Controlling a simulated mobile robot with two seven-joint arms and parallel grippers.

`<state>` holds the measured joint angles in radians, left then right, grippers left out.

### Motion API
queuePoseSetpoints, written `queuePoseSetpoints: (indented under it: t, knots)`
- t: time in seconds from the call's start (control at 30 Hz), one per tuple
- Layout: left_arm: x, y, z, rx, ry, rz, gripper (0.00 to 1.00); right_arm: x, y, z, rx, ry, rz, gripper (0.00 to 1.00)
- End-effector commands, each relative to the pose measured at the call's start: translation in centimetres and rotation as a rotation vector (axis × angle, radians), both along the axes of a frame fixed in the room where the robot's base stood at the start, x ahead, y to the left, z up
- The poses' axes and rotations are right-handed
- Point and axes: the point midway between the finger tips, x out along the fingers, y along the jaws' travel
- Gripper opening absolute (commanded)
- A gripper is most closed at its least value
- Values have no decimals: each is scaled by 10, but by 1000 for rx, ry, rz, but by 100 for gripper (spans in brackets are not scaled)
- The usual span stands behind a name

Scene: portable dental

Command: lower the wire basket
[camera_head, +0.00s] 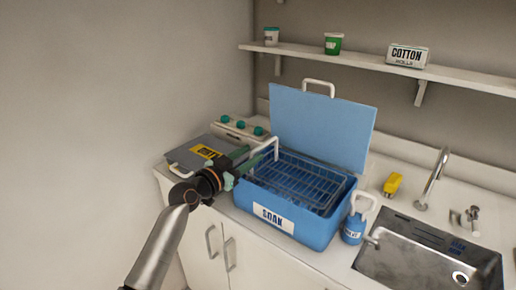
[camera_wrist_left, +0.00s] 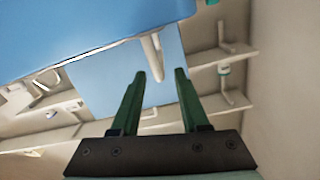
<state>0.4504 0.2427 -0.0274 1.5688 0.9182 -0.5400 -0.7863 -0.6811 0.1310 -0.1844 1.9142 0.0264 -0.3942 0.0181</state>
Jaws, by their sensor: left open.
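The wire basket (camera_head: 300,178) sits inside the blue tub marked SOAK (camera_head: 318,232), with its top near the rim. A pale bent handle (camera_head: 276,147) rises at the tub's left side; it also shows in the left wrist view (camera_wrist_left: 151,55). My left gripper (camera_head: 264,153) comes in from the left at this handle. Its green fingers (camera_wrist_left: 157,75) are open, and the handle's end shows between or just beyond their tips; I cannot tell if they touch it. The tub's blue lid (camera_head: 320,125) stands open behind. My right gripper is not in view.
A grey box with a yellow label (camera_head: 206,152) lies left of the tub. A blue jug (camera_head: 354,229), a yellow bottle (camera_head: 392,185) and a metal sink (camera_head: 425,255) are to the right. A shelf (camera_head: 380,63) with small containers runs above.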

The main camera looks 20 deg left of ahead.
Motion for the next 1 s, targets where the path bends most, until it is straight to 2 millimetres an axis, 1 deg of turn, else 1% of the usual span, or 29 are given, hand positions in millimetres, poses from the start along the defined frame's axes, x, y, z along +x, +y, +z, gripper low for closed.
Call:
queuePoseSetpoints:
  t: [0.03,0.1,0.3,0.5,0.73,1.0]
  knots:
    - [8,-3,1,-3,0,0,45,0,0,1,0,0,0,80]
    - [17,-7,1,-2,0,0,45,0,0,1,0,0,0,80]
    - [34,-13,0,-1,0,0,45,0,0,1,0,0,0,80]
    - [40,-15,0,-1,1,-1,45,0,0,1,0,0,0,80]
    - [40,-15,0,0,0,0,45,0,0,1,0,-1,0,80]
    - [40,-15,-1,0,0,0,14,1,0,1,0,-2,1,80]
